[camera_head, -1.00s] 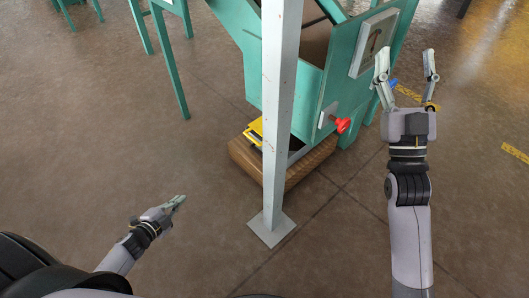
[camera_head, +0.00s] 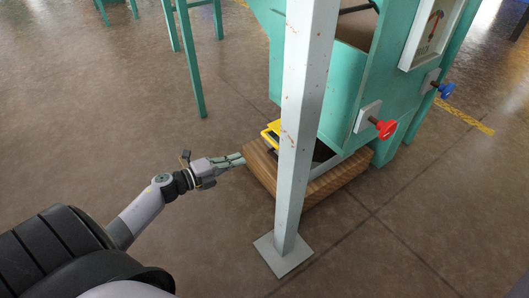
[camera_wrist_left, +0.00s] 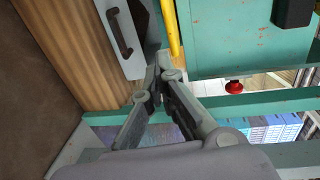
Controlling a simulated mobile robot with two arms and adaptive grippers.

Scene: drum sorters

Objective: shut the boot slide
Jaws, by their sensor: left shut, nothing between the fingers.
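A teal machine (camera_head: 300,85) stands behind a pale post. At its foot is a wooden box (camera_head: 335,185) with a yellow-edged part (camera_head: 271,133) at its left top; which part is the boot slide I cannot tell for sure. In the left wrist view a pale plate with a dark handle (camera_wrist_left: 119,32) lies beside the wood (camera_wrist_left: 70,45), and a yellow bar (camera_wrist_left: 172,30) runs next to it. My left gripper (camera_head: 242,160) is shut and empty, its tips close to the box's left end. In the wrist view its fingertips (camera_wrist_left: 160,66) are near the plate's lower end. My right gripper is out of view.
The pale post (camera_head: 303,110) with a square foot (camera_head: 284,256) stands in front of the box and hides part of it. A red knob (camera_head: 384,128) and a blue knob (camera_head: 445,90) stick out of the machine.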

